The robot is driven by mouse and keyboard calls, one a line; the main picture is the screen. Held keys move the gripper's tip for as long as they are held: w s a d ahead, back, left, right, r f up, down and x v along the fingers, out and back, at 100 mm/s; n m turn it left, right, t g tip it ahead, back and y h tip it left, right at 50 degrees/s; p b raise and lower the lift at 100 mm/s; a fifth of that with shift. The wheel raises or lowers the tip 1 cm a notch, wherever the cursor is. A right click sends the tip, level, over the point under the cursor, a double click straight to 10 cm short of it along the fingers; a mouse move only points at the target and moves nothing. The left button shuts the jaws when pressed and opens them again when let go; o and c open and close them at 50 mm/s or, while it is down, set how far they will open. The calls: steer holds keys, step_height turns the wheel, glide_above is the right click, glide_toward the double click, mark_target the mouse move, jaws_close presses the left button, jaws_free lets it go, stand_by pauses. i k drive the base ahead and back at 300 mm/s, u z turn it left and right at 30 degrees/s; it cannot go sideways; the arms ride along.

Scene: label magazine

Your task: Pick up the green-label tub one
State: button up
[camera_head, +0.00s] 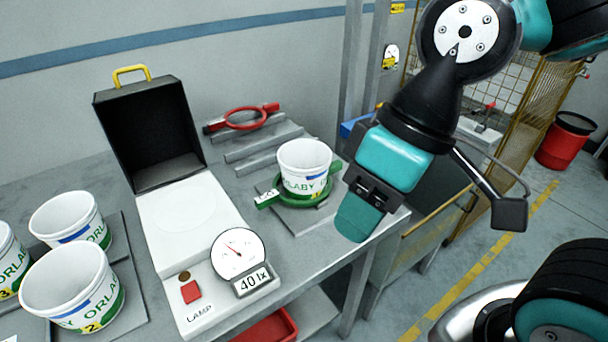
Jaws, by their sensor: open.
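A white tub (304,168) with a green-lettered label sits upright in a green ring holder (298,200) near the right end of the bench. Its number is partly hidden and hard to read. Three similar white tubs stand at the left: one at the front marked 2 (68,285), one behind it (68,218) and one cut off by the left edge marked 3 (8,262). My gripper (362,210) is open and empty, pointing down to the right of the ringed tub and apart from it. One finger mostly hides the other.
A black lamp box (147,125) with a white base, round gauge (238,252) and 40 lx display stands mid-bench. A red ring holder (244,117) sits empty behind. A red tray (268,328) lies below. Right floor has a red bin (567,140).

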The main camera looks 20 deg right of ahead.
mark_target(304, 163)
steer(key=z, duration=3)
steer(key=k, duration=1.4)
steer(key=u, duration=2)
steer(key=i, duration=0.5)
steer(key=u, duration=0.05)
